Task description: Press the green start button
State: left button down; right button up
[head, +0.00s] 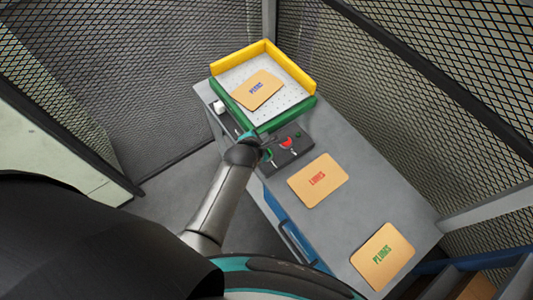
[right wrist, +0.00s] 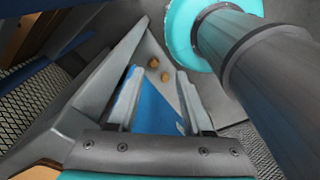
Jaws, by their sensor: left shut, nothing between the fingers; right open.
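A dark control box (head: 293,158) sits on the grey bench top, just in front of the green edge of the tray. A red part (head: 287,143) shows on it, and a small green spot (head: 268,156) shows at its left, close to my gripper. My left gripper (head: 268,142) is shut and empty at the left end of the box, over or beside it. I cannot tell whether it touches the green spot. My right gripper (right wrist: 155,82) is open and empty in the right wrist view, away from the control box.
A tray (head: 308,72) with yellow and green walls holds a tan card (head: 257,90) with blue lettering. Tan cards with red (head: 318,181) and green lettering (head: 382,257) lie on the grey bench (head: 345,216). A small white object (head: 219,107) sits left of the tray. Mesh walls (head: 420,110) enclose the bench.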

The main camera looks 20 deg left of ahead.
pick_arm(q)
notch_tip(320, 180, down, 6)
jog(key=b, duration=0.5)
jog(key=shift+f, duration=0.1)
jog(key=shift+f+b, duration=0.5)
jog(key=shift+b, duration=0.1)
jog(key=shift+f, duration=0.1)
dwell(1.2)
jog(key=shift+f, duration=0.3)
